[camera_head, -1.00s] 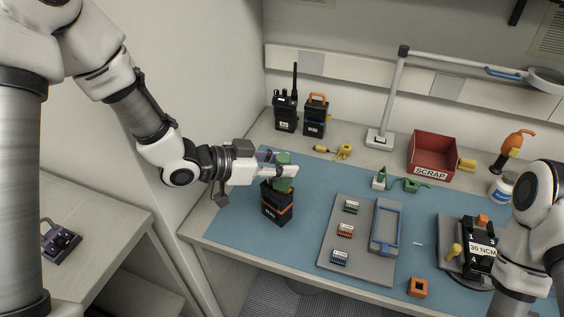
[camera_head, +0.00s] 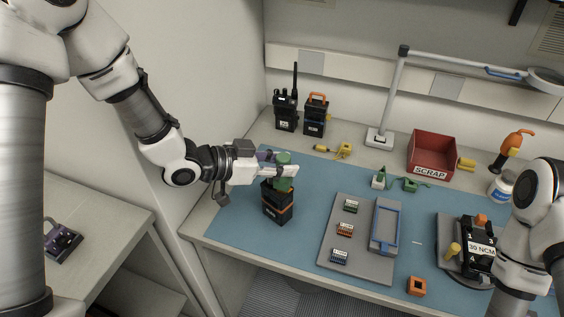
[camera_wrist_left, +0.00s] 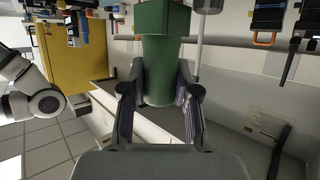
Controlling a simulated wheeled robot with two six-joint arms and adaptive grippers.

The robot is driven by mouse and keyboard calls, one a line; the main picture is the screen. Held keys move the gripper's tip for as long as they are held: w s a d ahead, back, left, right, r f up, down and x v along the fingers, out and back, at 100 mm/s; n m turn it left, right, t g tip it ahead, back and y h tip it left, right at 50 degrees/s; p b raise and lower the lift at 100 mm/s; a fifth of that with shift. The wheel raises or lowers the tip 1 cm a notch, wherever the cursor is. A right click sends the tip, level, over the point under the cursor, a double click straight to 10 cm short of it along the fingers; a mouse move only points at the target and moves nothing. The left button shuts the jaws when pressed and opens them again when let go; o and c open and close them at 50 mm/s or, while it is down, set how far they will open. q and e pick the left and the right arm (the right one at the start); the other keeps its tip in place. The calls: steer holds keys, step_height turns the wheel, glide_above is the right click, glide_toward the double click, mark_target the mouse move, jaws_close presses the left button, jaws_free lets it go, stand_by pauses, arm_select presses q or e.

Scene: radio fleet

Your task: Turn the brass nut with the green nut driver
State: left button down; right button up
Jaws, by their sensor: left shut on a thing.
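The green nut driver (camera_head: 284,158) stands roughly upright in my left gripper (camera_head: 286,170), which is shut on it. In the left wrist view the green handle (camera_wrist_left: 160,70) sits between the two fingers. Below it, a black radio with orange bands (camera_head: 278,206) stands on the blue mat. The driver's lower end is at the radio's top; I cannot tell whether it touches. The brass nut is not visible, hidden by the driver or the gripper. My right arm is at the right edge; its gripper is not in view.
A grey tray (camera_head: 334,262) with small terminal blocks and a blue frame lies right of the radio. A red scrap bin (camera_head: 432,153) and lamp base (camera_head: 380,138) are behind.

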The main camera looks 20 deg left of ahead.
arm_select(q)
steer(key=shift+f+b, duration=0.45)
steer(key=shift+f, duration=0.25)
stand_by(0.4)
steer(key=shift+r, duration=0.1)
stand_by(0.4)
